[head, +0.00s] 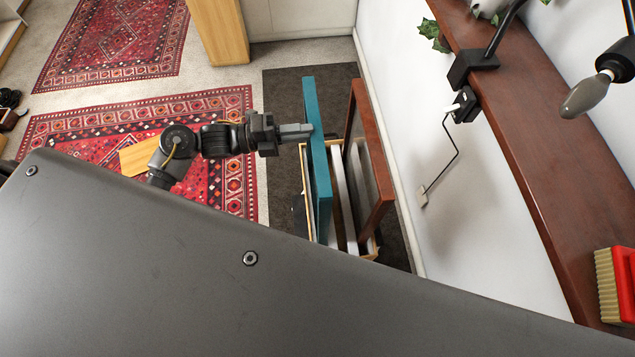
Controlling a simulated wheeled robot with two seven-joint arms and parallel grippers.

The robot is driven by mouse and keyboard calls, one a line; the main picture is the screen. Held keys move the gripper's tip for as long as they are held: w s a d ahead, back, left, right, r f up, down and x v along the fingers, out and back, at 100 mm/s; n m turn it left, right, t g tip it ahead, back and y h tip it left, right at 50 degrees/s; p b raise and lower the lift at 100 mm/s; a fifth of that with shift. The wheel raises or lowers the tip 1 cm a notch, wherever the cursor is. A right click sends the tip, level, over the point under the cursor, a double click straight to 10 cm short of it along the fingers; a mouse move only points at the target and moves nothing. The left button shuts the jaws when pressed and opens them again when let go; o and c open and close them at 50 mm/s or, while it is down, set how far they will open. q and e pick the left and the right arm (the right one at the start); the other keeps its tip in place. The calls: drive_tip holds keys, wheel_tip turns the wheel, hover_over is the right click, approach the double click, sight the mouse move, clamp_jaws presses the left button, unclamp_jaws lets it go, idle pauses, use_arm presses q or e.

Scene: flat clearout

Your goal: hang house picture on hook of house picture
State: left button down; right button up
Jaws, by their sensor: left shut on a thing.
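My left gripper (306,131) reaches in from the left and is shut on the edge of a teal-framed picture (319,175). The picture stands upright, nearly edge-on, so its image is hidden. Its lower part is at a light wooden box (367,250), and I cannot tell whether it is clear of the box. A brown-framed picture (381,170) stands tilted in the box to the right. I cannot tell which one shows a house. No picture hook can be made out on the white wall (470,210). My right gripper is not in view.
A brown wooden shelf (540,130) runs along the wall, with a clamped lamp (475,65), a plant (432,32) and a red brush (622,285). Patterned rugs (115,40) cover the floor at left.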

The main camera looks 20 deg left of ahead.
use_arm(q)
drive_tip(key=shift+r, duration=0.5)
drive_tip(key=shift+r, duration=0.2)
drive_tip(key=shift+r+p, duration=1.15)
drive_tip(key=shift+r, duration=0.1)
drive_tip(key=shift+r, duration=0.1)
wheel_tip(320, 180, up, 3)
drive_tip(key=shift+f+p, duration=0.2)
drive_tip(key=shift+p, duration=0.8)
drive_tip(key=shift+a, duration=0.1)
drive_tip(key=shift+b+v, duration=0.4)
drive_tip(key=shift+v, duration=1.5)
